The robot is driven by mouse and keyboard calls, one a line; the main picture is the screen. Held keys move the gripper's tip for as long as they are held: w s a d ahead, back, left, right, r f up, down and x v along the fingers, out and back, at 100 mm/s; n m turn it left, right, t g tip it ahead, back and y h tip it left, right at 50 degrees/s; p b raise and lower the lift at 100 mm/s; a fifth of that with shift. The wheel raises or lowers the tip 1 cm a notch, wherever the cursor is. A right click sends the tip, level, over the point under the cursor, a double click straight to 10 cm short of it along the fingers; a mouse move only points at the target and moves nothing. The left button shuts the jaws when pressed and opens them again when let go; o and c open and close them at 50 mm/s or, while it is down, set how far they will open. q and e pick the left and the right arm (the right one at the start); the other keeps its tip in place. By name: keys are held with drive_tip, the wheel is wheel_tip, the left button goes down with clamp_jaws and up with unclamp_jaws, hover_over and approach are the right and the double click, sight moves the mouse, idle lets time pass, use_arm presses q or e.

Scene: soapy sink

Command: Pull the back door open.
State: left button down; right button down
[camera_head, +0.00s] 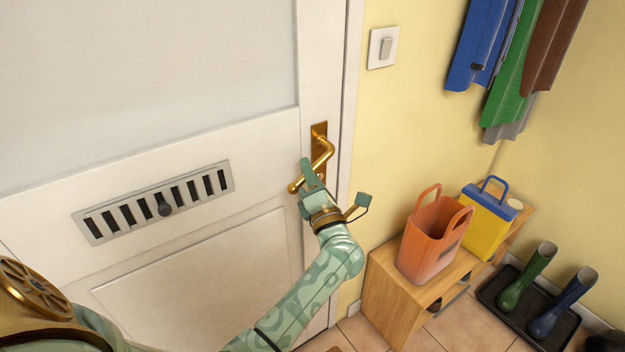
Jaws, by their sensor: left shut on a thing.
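The white back door (190,250) fills the left and middle of the view. It looks shut in its frame. A brass lever handle (325,152) on a brass plate sits near its right edge, with the lever slanting down to the left. My left gripper (308,180) is at the lever's lower end, with its green fingers shut on the brass lever. Part of the lever is hidden behind the fingers. My right gripper is not in view.
A vent grille (155,200) is set in the door. To the right stand a wooden bench (385,285) with an orange bag (430,240) and a yellow bag (487,225), and boots on a black tray (495,290). Coats (515,60) hang above. Some tiled floor shows below.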

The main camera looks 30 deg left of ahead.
use_arm(q)
drive_tip(key=shift+w+f+n+g+y+b, duration=0.2)
drive_tip(key=shift+n+g+y+b, duration=0.1)
drive_tip(key=shift+n+b, duration=0.35)
drive_tip(key=shift+d+n, duration=0.1)
drive_tip(key=shift+n, duration=0.35)
drive_tip(key=shift+r, duration=0.2)
